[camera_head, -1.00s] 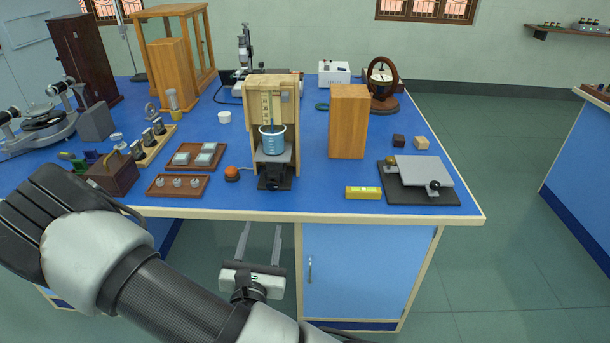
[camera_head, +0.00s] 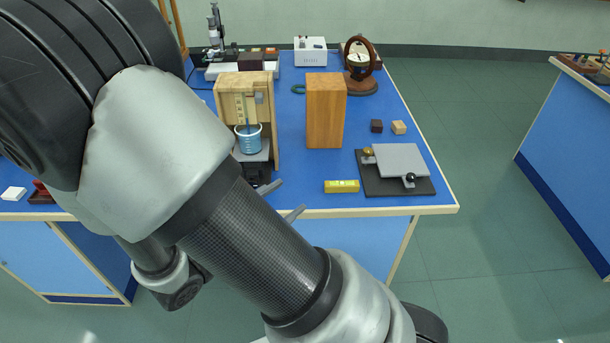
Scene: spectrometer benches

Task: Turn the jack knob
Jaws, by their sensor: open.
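A small black jack (camera_head: 257,172) stands at the foot of a wooden stand (camera_head: 271,120) near the front edge of the blue bench. Its grey top plate carries a beaker of blue liquid (camera_head: 249,139). The jack's front knob cannot be made out clearly; a fingertip and my arm are close in front of that area. My gripper (camera_head: 280,201) shows only as two grey fingertips, apart and with nothing visible between them. They are at the bench's front edge, just below and right of the jack in the picture. The gripper's body is hidden behind my arm.
A wooden block (camera_head: 326,112) stands right of the stand. A yellow level (camera_head: 342,186) lies near the front edge. A dark board with a grey plate and knobs (camera_head: 397,187) sits at the bench's right corner. My arm covers the left of the bench.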

